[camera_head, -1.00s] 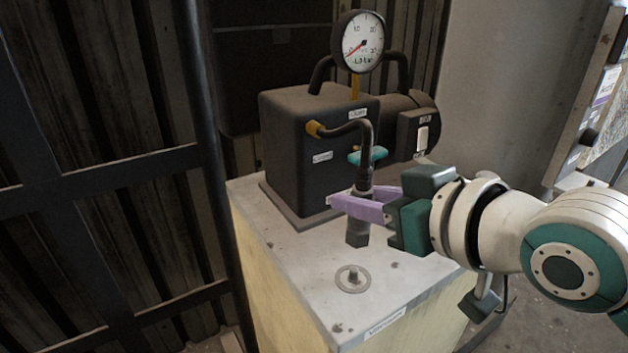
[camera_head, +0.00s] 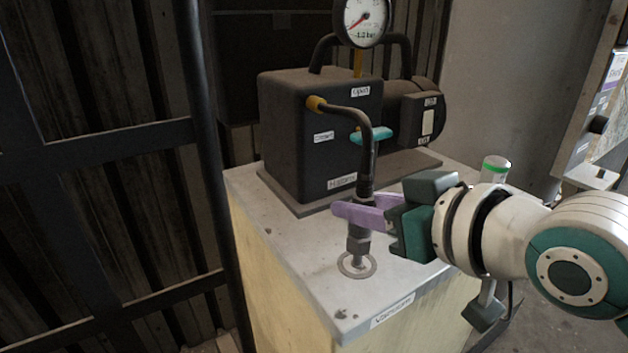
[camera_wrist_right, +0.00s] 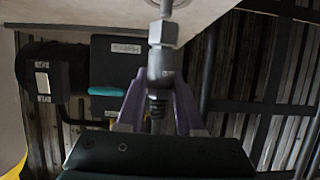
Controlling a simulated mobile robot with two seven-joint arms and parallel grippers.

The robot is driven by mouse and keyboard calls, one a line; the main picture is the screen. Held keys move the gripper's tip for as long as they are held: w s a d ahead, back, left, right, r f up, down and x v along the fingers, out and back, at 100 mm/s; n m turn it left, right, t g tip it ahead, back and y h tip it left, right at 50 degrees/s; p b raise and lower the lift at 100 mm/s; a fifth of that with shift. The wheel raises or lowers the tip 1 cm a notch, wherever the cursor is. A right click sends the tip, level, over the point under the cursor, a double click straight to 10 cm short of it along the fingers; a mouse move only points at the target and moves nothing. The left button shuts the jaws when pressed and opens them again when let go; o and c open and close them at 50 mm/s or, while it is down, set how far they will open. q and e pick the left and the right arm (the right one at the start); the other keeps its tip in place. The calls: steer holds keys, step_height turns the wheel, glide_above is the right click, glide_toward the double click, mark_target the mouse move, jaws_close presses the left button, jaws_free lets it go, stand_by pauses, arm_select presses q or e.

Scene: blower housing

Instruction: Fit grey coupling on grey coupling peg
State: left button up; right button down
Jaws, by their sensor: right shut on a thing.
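The grey coupling (camera_head: 358,244) hangs upright between the purple fingers of my right gripper (camera_head: 352,213), which is shut on it. It also shows in the right wrist view (camera_wrist_right: 162,62), with a hex end and a dark ribbed end between the fingers. The grey coupling peg (camera_head: 357,261) stands in a flat ring on the cabinet top, directly below the coupling. Part of the peg (camera_wrist_right: 166,8) shows beyond the hex end in the wrist view. I cannot tell whether the coupling's end touches the peg's tip. My left gripper is not in view.
A dark pump box (camera_head: 305,140) with a gauge (camera_head: 364,20), a teal valve handle (camera_head: 371,135) and a bent dark pipe (camera_head: 371,160) stands close behind. The pale cabinet top (camera_head: 290,240) is clear left of the ring.

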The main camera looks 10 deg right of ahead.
steer(key=shift+f+b, duration=0.9)
steer(key=shift+f, duration=0.4)
steer(key=shift+c, duration=2.3)
jaws_free()
steer(key=shift+s, duration=0.1)
steer(key=shift+s+d+r+p, duration=0.15)
steer(key=shift+s+r+p, duration=0.05)
steer(key=shift+s+p, duration=0.1)
steer(key=p+v, duration=0.3)
steer(key=v, duration=0.6)
